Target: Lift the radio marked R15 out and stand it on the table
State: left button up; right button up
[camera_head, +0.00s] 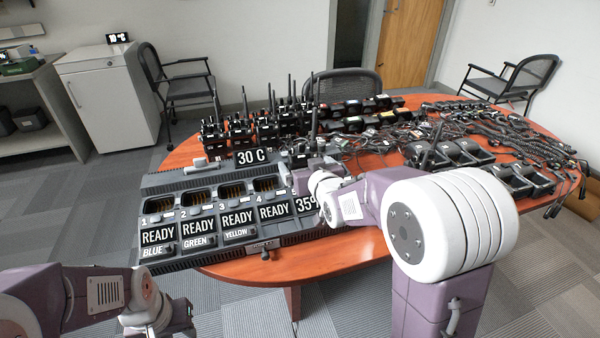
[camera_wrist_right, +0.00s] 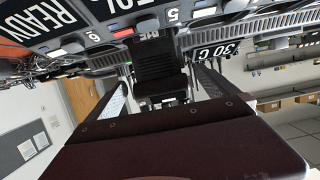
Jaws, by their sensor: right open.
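A multi-bay charger (camera_head: 185,180) stands on the table's near left side; it also fills the top of the right wrist view (camera_wrist_right: 100,57). Bays 1 to 4 look empty above READY panels. My right gripper (camera_head: 315,168) is over the charger's right part, beyond bay 4. In the right wrist view its open fingers (camera_wrist_right: 160,75) lie on either side of a black radio (camera_wrist_right: 155,65) near the bay marked 5. The radio carries a small label that I cannot read surely. In the head view my right arm hides most of that spot. My left arm shows at lower left, its gripper out of view.
The wooden table (camera_head: 345,258) has a bare strip along its front edge. Several upright radios (camera_head: 240,130) with antennas crowd its back left. Coiled microphone cables (camera_head: 500,120) and black units (camera_head: 460,152) cover its right side. A 30 C sign (camera_head: 252,156) stands behind the charger.

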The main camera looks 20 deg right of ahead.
aim_at(299, 153)
jog(key=x, duration=0.6)
jog(key=shift+w+b, duration=0.15)
jog(key=shift+b, duration=0.25)
jog(key=shift+r, duration=0.15)
jog(key=shift+c, duration=0.4)
jog(key=c, duration=1.9)
jog(key=shift+r+p, duration=0.3)
jog(key=shift+r, duration=0.3)
notch_tip(299, 153, up, 3)
jog(key=shift+r+p, duration=0.1)
jog(key=shift+p, duration=0.55)
jog(key=shift+s+d+r+p, duration=0.9)
jog(key=shift+s+d+r, duration=0.25)
jog(key=shift+d, duration=0.45)
jog(key=shift+s+d+r+p, duration=1)
jog(key=shift+s+d, duration=0.25)
jog(key=shift+d, duration=0.35)
jog(key=shift+s+d+r+p, duration=0.85)
jog(key=shift+s+d+r, duration=0.3)
jog(key=shift+d, duration=0.4)
